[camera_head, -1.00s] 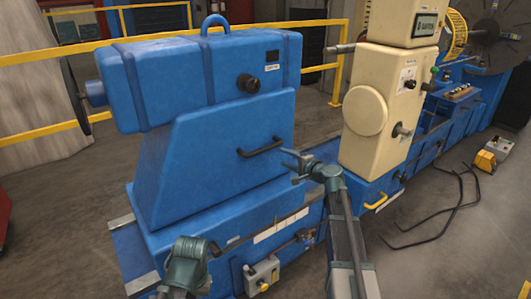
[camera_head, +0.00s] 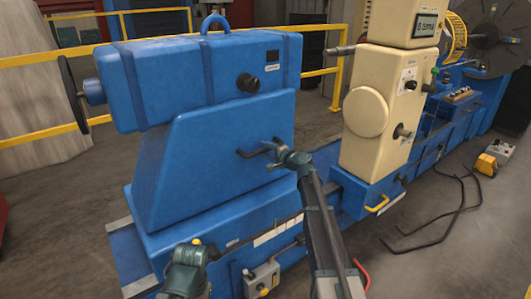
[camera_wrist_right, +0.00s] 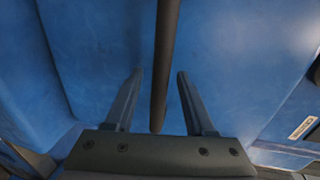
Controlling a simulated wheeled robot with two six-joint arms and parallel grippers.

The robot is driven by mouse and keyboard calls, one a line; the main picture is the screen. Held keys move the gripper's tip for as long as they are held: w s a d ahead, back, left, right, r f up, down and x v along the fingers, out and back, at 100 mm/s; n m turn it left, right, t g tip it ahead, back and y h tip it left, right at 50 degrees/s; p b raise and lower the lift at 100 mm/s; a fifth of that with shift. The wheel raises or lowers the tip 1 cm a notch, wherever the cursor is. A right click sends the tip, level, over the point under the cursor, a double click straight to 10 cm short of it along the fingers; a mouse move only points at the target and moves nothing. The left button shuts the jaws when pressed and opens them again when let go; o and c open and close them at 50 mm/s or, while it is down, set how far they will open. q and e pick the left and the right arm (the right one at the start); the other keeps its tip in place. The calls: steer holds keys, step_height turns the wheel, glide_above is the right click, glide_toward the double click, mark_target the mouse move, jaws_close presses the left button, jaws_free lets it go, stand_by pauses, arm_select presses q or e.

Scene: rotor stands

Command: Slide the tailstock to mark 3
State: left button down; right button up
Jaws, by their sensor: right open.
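The tailstock, which I take to be the big blue housing (camera_head: 215,160), stands at the left in the head view on the blue bed. A black handle (camera_head: 256,151) is on its near face. My right gripper (camera_head: 276,158) is at the right end of this handle. In the right wrist view the dark handle bar (camera_wrist_right: 166,60) runs between the open fingers (camera_wrist_right: 158,88), with a gap on both sides. My left gripper (camera_head: 187,262) is low at the front; its fingers cannot be made out. White label strips (camera_head: 278,231) run along the bed; their marks are unreadable.
A cream unit (camera_head: 370,125) with a display (camera_head: 425,27) stands on the bed to the right. A yellow handle (camera_head: 378,204) is below it. A grey switch box (camera_head: 262,278) is at the front. Black cables (camera_head: 440,215) lie on the floor at right. Yellow railings (camera_head: 160,10) stand behind.

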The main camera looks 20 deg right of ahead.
steer(key=shift+w+a, duration=0.1)
steer(key=shift+w, duration=0.25)
jaws_close()
stand_by(1.3)
